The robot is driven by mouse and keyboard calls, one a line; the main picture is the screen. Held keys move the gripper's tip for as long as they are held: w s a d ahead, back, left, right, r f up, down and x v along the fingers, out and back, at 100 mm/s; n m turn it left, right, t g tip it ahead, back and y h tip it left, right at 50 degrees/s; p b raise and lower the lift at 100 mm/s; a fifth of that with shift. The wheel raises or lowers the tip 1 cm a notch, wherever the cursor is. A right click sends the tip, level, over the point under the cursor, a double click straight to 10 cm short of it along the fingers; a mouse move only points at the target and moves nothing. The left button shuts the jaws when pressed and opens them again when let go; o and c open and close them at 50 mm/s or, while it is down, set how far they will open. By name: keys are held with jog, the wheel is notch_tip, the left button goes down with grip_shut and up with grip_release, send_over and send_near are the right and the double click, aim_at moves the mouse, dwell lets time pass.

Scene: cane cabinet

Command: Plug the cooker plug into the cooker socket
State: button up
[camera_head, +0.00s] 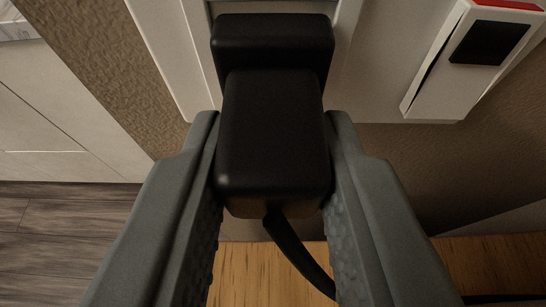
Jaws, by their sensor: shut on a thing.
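My gripper (272,150) is shut on a black cooker plug (273,135), with one grey finger on each side of it. The plug has a wider block at its far end, and a black cable (300,262) hangs from its near end. The plug lies in front of a light plate on the wall, the cooker socket (190,60). The plug hides the middle of the socket, so I cannot tell whether its pins are in or apart from it.
A white switch unit (470,60) with a black rocker and a red top stands to the right. Brown textured wall (90,60) lies around the plate. A wooden surface (255,280) is below, with pale cabinets and grey floor to the left.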

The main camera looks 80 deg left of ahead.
jog(key=shift+a, duration=0.15)
jog(key=o, duration=1.1)
jog(key=v, duration=1.7)
jog(key=s+d+m+t+h, duration=1.3)
jog(key=s+d+m+t, duration=0.3)
jog(key=s+d, duration=0.8)
jog(key=shift+s+d+r+m+h, duration=0.35)
jog(key=shift+s+m, duration=0.25)
jog(key=shift+s, duration=0.2)
